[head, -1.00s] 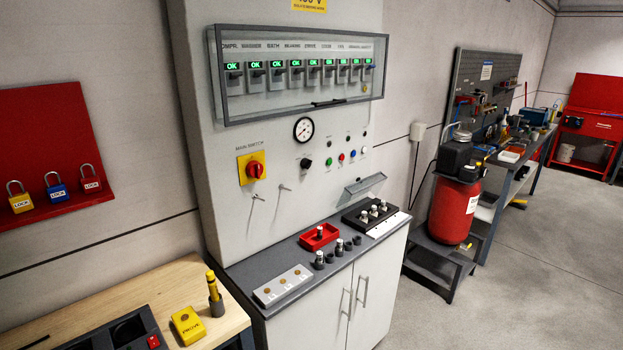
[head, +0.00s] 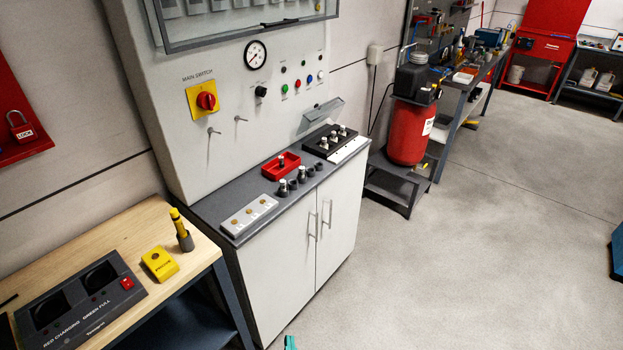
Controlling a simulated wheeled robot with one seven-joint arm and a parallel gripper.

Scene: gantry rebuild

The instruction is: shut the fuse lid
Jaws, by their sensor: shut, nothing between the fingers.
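The fuse lid (head: 321,116) is a grey, see-through flap. It stands raised and tilted at the back of the counter, against the cabinet front. In front of it is the black fuse block (head: 312,148), with several white-topped fuses standing in it. The lid is open and the fuses are uncovered. My gripper is not recognisable in the head view.
The grey counter (head: 212,205) also bears a red tray (head: 268,172), loose fuses and a white strip (head: 250,215). A wooden bench (head: 130,238) stands left, a red compressor tank (head: 407,133) right. The floor (head: 480,230) in front is clear. A teal piece shows at the bottom edge.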

